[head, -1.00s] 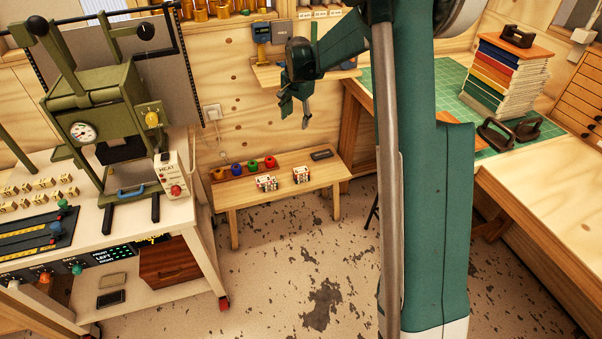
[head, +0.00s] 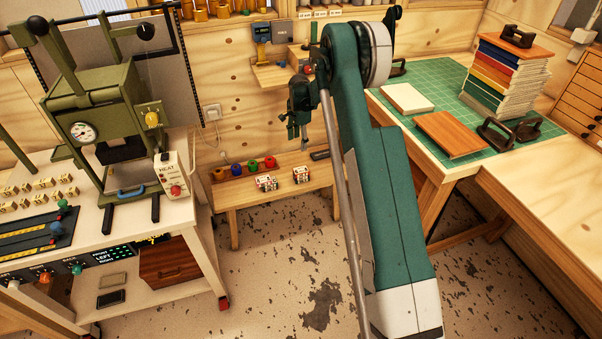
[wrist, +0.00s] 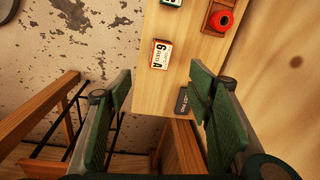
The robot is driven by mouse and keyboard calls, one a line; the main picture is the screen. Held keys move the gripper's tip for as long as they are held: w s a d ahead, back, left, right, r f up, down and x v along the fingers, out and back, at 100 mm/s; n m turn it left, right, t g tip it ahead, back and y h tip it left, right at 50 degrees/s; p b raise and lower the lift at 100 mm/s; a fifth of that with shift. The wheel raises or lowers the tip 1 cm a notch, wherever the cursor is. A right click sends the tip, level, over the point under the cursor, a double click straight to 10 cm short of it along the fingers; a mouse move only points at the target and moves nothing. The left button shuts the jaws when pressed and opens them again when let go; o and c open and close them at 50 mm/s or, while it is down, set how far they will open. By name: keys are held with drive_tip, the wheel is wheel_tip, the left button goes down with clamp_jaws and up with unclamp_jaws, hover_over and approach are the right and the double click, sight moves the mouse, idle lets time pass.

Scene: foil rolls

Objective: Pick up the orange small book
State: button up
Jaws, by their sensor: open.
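A stack of coloured books (head: 500,85) stands on the green mat at the right. An orange-yellow layer (head: 487,73) lies between the red and green ones; I cannot tell surely which is the orange small book. My gripper (head: 299,140) hangs pointing down above the small wooden bench, far left of the stack. In the wrist view my gripper (wrist: 160,85) has its green fingers wide apart with nothing between them. Below are the bench, a red-and-white labelled box and a dark block. The stack is out of the wrist view.
The low bench (head: 240,194) carries labelled boxes (wrist: 161,54), coloured spools (head: 253,165) and a dark block (wrist: 184,101). A brown board (head: 450,135), a pale block (head: 407,98) and black clamps (head: 528,129) lie on the green mat (head: 450,75). A press (head: 95,105) stands left.

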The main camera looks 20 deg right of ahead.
drive_tip(key=m, duration=0.2)
hover_over(301, 170)
drive_tip(key=shift+g, duration=0.4)
drive_tip(key=f, duration=1.3)
drive_tip(key=shift+w+d+f, duration=0.15)
drive_tip(key=shift+d+f, duration=0.05)
drive_tip(key=shift+f, duration=0.2)
drive_tip(key=shift+f, duration=1.25)
drive_tip(key=shift+b, duration=0.3)
drive_tip(key=shift+a+f+b, duration=0.2)
drive_tip(key=shift+f+b, duration=0.55)
drive_tip(key=shift+f, duration=1.85)
drive_tip(key=c, duration=1)
